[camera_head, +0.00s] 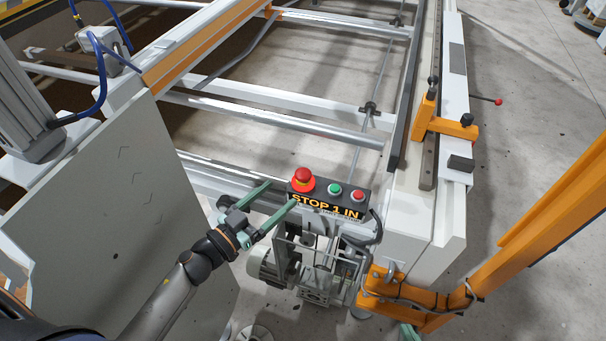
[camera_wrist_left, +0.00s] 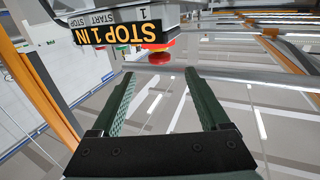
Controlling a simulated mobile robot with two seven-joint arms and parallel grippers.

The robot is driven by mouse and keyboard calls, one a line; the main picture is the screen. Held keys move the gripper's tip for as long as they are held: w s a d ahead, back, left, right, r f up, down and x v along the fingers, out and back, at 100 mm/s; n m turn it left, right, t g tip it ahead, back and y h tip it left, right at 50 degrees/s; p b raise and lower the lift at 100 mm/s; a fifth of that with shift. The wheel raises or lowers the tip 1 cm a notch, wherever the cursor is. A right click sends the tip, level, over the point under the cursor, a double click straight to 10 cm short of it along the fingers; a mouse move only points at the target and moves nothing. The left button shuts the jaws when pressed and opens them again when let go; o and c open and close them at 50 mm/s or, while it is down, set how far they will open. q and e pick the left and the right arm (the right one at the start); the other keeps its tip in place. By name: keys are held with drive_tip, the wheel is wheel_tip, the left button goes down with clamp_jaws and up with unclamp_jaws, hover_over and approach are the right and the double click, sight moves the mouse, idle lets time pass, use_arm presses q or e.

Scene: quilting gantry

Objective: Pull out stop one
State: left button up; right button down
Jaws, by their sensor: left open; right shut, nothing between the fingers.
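In the left wrist view the red button (camera_wrist_left: 160,58) shows just beyond the gap between the open fingertips (camera_wrist_left: 159,74), and nothing is held. Whether a finger touches the box is unclear. My right gripper (camera_head: 408,331) shows only as a green bit at the bottom edge, shut.
A green button (camera_head: 335,188) and a small red button (camera_head: 357,195) sit right of the stop. A motor unit (camera_head: 318,270) hangs below the box. An orange arm (camera_head: 520,250) stands right. White gantry rails (camera_head: 280,97) lie behind.

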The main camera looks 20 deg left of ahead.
sight(298, 179)
use_arm(q)
drive_tip(key=x, duration=0.9)
drive_tip(key=shift+w+d+b, duration=0.1)
drive_tip(key=shift+w+b, duration=0.1)
drive_tip(key=shift+b, duration=0.1)
clamp_jaws()
